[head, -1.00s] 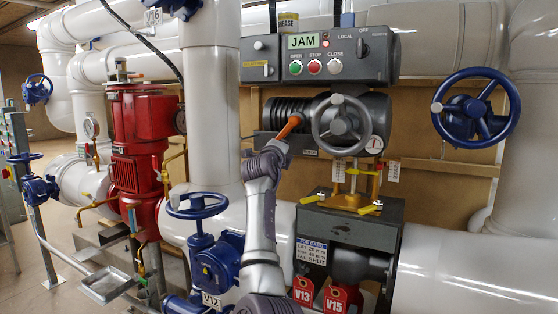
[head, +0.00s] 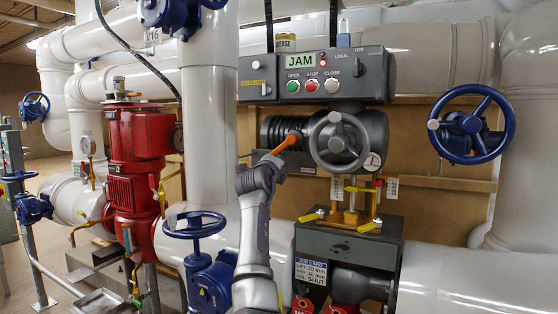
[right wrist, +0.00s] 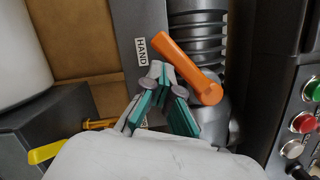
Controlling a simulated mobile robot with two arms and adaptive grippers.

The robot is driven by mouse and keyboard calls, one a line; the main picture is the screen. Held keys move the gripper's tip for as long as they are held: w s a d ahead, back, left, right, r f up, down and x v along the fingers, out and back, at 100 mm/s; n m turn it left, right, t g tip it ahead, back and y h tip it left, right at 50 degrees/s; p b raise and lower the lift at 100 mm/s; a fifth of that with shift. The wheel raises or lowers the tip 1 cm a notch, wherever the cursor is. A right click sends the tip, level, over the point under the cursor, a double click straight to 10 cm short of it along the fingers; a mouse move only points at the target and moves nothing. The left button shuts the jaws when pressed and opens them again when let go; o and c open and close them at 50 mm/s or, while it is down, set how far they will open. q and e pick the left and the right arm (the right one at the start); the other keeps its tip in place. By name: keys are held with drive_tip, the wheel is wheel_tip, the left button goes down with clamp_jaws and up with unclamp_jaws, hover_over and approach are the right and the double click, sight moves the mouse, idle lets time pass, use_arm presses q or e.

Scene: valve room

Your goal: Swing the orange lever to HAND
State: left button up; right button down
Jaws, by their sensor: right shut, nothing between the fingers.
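The orange lever (head: 284,145) sticks out to the lower left of the grey actuator housing, beside its grey handwheel (head: 338,139). In the right wrist view the orange lever (right wrist: 187,68) slants from upper left to lower right. A HAND label (right wrist: 140,51) is on the grey plate left of its upper end. My right gripper (right wrist: 158,74) is shut and empty, its fingertips just left of the lever and below the label. I cannot tell if they touch the lever. In the head view my right wrist (head: 257,180) hides the fingers. My left gripper is not in view.
A control box (head: 315,75) marked JAM, with green, red and white buttons, sits above the actuator. A blue handwheel (head: 195,225) stands left of my arm, another (head: 472,125) at right. A yellow-tipped valve block (head: 350,240) is below. A white pipe (right wrist: 18,50) borders the wrist view.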

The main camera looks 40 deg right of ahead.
drive_tip(key=v, duration=1.2)
idle(0.4)
